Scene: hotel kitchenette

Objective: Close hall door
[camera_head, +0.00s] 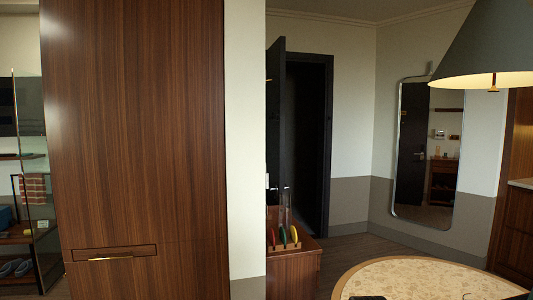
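The hall door (276,115) is a dark panel seen nearly edge-on, left of its dark frame. It stands open, and the doorway (306,140) beside it is black inside. A small bright metal piece, perhaps its handle, shows low on the door. The lower part of the door is hidden behind a wooden cabinet and the pale wall end. My gripper is not clearly in view. Small dark shapes at the bottom edge, over the table, are too cut off to identify.
A tall wooden panel (140,130) fills the left. A low wooden cabinet (292,268) with a rack of coloured items stands before the door. A round speckled table (430,275) is at front right, under a lamp (485,50). A mirror (426,150) hangs beyond. Some floor shows between.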

